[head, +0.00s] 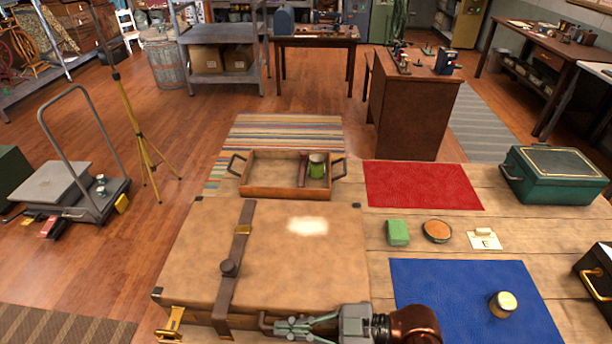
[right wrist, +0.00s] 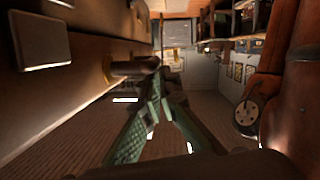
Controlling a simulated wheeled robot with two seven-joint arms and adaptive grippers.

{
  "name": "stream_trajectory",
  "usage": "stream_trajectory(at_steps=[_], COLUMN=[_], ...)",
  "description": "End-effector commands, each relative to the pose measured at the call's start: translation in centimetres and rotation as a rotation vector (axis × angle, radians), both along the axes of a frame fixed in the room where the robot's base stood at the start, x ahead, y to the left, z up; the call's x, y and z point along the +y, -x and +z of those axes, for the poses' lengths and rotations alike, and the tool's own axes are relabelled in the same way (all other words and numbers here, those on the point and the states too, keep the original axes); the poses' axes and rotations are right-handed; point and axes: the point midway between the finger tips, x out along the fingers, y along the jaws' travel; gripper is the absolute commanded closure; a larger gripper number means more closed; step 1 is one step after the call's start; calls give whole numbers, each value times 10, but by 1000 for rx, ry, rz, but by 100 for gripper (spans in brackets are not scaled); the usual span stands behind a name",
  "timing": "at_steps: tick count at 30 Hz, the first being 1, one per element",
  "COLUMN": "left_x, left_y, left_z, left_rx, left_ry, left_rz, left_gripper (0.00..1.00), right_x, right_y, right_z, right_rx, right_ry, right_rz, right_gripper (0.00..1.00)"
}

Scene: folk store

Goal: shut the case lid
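The tan case (head: 285,260) lies on the plank table with its lid down flat or nearly so; I cannot tell whether a small gap remains at the front. A brown strap (head: 238,255) runs across the lid. A brass latch (head: 171,324) shows at the front left corner. My right gripper (head: 284,325) is at the case's front edge, beside a dark handle (head: 265,322). In the right wrist view, its green fingers (right wrist: 160,82) have their tips close together next to the case's front side (right wrist: 60,110). Whether they hold the handle is unclear. My left gripper is out of view.
A wooden tray (head: 272,189) with a green mug (head: 317,166) stands behind the case. To the right are a red mat (head: 420,187), a blue mat (head: 460,300) with a jar (head: 503,303), a green block (head: 397,232), a small bowl (head: 437,231) and a green box (head: 553,180).

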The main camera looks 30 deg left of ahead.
Motion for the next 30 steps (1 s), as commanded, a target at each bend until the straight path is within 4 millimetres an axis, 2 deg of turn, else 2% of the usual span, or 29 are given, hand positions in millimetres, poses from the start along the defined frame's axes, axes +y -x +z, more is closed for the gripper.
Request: stream_trajectory(at_steps=[1, 14, 20, 23, 25, 30], left_x=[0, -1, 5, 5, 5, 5], left_y=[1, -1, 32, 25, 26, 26], left_z=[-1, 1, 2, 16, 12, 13], left_rx=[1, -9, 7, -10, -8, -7], left_ry=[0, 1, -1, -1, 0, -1], left_rz=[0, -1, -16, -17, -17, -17], left_gripper=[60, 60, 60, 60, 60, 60], right_x=[-1, -2, -4, -7, -24, -58], right_y=[1, 0, 3, 6, -5, -20], right_z=[-12, -9, 15, 45, 42, 51], right_rx=[6, 9, 5, -5, 2, 2], right_ry=[25, 28, 17, 5, 7, 3], right_rz=[5, 0, -2, -5, -13, -10], right_gripper=[100, 100, 100, 100, 100, 100])
